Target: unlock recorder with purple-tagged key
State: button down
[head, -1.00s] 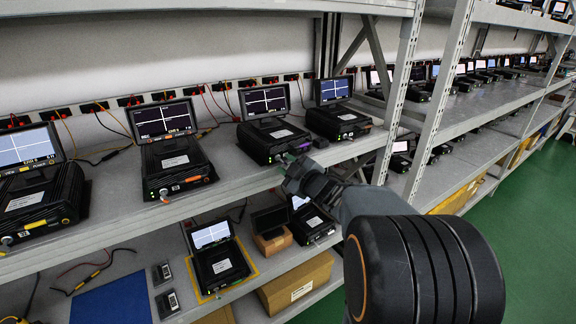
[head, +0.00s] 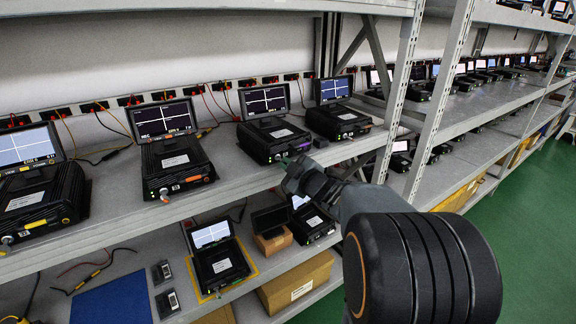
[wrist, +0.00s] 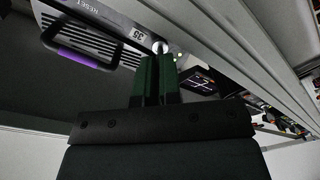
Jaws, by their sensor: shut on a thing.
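The recorder with a purple handle (head: 272,137) stands on the upper shelf, its screen lit. In the wrist view its front panel (wrist: 116,38) shows a label "35", the word RESET and the purple-edged handle (wrist: 82,52). In the wrist view the green fingers of my gripper (wrist: 156,62) are close together, with tips at a round silver lock (wrist: 160,46). The key between the fingers is hidden, and I see no tag on it. I cannot tell how far the key is in the lock.
A recorder with an orange mark (head: 177,170) stands to the left, and another (head: 338,120) stands close to the right. A perforated upright (head: 397,95) rises right of my gripper. The lower shelf holds boxes.

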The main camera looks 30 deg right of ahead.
jog(key=shift+a+m+p, duration=0.1)
jog(key=shift+m+p, duration=4.65)
jog(key=shift+m, duration=4.15)
jog(key=c, duration=1.3)
grip_release()
jog(key=shift+s, duration=0.1)
